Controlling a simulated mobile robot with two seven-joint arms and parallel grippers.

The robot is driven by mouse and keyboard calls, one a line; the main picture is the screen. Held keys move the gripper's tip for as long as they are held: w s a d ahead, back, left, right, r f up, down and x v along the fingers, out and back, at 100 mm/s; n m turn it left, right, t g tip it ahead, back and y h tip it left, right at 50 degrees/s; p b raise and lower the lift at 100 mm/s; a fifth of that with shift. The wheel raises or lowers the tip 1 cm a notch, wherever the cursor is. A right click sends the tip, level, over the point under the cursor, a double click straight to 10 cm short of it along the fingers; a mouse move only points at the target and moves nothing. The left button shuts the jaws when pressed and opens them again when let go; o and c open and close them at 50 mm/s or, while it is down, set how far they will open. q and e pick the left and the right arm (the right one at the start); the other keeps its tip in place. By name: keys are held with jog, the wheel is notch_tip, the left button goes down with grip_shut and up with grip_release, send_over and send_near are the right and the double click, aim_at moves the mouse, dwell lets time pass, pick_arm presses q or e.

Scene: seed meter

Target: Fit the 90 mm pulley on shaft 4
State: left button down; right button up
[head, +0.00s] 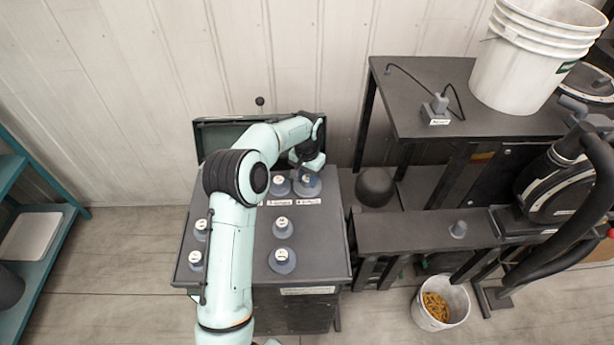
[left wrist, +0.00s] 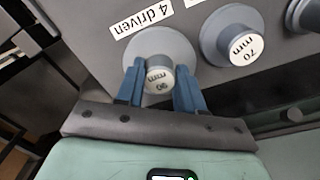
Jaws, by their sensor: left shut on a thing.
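The 90 mm pulley (left wrist: 158,62) is a grey-blue disc with a hub whose white cap reads 90 mm. In the left wrist view the fingers of my left gripper (left wrist: 158,85) stand on both sides of the hub, shut on it. The pulley is beside the "4 driven" label (left wrist: 143,22); I cannot tell whether it touches the top. In the head view the pulley (head: 308,186) is at the back right of the dark cabinet top (head: 247,255), below my left gripper (head: 307,165). Shaft 4 cannot be made out. My right gripper is out of view.
The 70 mm pulley (left wrist: 232,38) stands close beside the held one. Several other pulleys, one at the front (head: 282,260), stand on the cabinet. To the right are a low bench with a small grey peg (head: 458,229), a dark table (head: 425,110) and a white bucket (head: 440,303).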

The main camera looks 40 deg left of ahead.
pick_arm(q)
jog(key=c, duration=0.6)
grip_release()
notch_tip(320, 180, up, 13)
jog(key=shift+r+p, duration=0.15)
jog(key=shift+p, duration=0.65)
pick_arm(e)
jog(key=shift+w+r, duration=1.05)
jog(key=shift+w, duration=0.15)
